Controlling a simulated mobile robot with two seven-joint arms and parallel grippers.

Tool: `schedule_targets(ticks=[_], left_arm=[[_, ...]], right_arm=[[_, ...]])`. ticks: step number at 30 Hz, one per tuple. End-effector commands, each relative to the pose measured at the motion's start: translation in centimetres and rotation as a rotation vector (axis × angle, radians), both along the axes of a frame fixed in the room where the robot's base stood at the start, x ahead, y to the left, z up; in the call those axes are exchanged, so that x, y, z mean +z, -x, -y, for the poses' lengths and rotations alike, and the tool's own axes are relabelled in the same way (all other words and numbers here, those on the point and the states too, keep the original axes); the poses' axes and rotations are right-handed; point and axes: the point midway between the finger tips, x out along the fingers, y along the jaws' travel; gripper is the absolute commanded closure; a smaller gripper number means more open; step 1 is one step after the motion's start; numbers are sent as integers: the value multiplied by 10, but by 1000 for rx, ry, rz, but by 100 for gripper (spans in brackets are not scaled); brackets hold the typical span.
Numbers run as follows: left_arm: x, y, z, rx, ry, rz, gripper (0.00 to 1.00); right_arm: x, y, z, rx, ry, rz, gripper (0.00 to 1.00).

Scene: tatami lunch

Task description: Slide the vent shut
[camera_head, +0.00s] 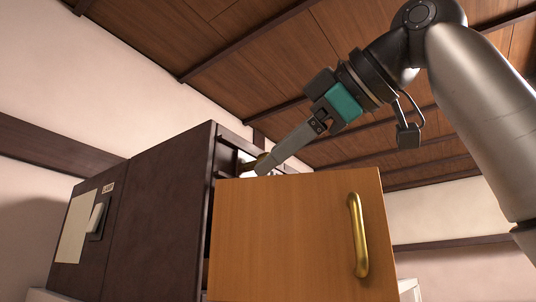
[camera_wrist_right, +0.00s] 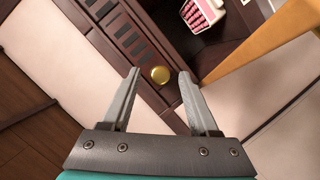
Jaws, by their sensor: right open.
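The vent (camera_wrist_right: 125,32) is a row of several dark slots in a dark brown panel, in the right wrist view. A round gold knob (camera_wrist_right: 160,75) sits on the same panel at the near end of the row. My right gripper (camera_wrist_right: 158,72) is open, with one finger on each side of the knob in the picture; I cannot tell whether either touches it. In the head view my right gripper (camera_head: 262,168) reaches down behind the top of the wooden door, against the cabinet's front. The vent is hidden there. My left gripper is not in view.
The dark cabinet (camera_head: 160,220) has its orange wooden door (camera_head: 285,240) swung open, with a gold handle (camera_head: 357,235). A switch (camera_head: 97,217) is on the cabinet's side. A pink-and-white striped box (camera_wrist_right: 203,14) stands inside the cabinet, near the door's edge.

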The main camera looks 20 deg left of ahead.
Motion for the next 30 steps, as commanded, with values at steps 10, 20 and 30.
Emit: schedule_targets(ticks=[10, 20, 30], left_arm=[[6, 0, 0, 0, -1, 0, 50], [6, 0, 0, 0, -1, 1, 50], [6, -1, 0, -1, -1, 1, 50]], right_arm=[[-7, -14, -22, -1, -1, 0, 39], [-7, -14, -22, 0, -1, -1, 52], [-7, -13, -21, 0, -1, -1, 91]])
